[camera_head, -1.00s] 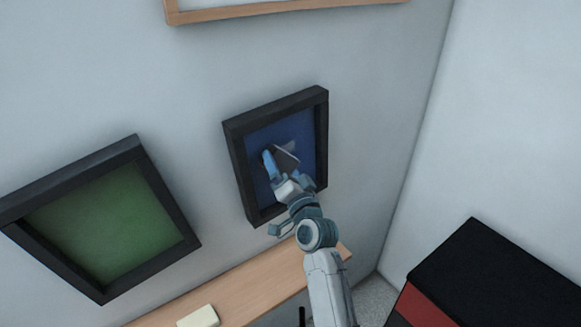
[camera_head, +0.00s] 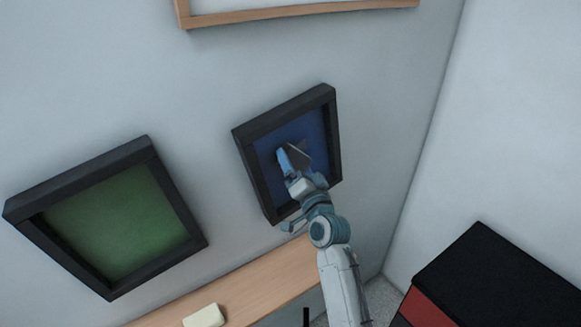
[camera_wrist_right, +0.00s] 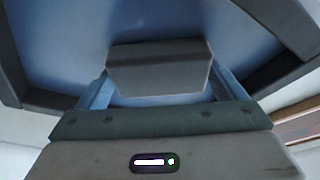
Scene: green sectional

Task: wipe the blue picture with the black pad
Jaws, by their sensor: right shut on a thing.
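The blue picture (camera_head: 303,130) hangs on the wall in a black frame, right of centre in the head view. In the right wrist view its blue surface (camera_wrist_right: 60,45) fills the top. My right gripper (camera_head: 289,159) is at the picture, inside the frame. It is shut on the black pad (camera_head: 300,155), which looks dark grey between the two blue fingers in the right wrist view (camera_wrist_right: 160,68). The pad is at the picture's surface; I cannot tell whether it touches. My left gripper is in neither view.
A green picture (camera_head: 115,225) in a black frame hangs at the left. A wooden shelf (camera_head: 255,285) below carries a pale block (camera_head: 204,316). A wood-edged frame (camera_head: 300,14) hangs above. A black and red box (camera_head: 490,275) stands at the lower right, near the wall corner.

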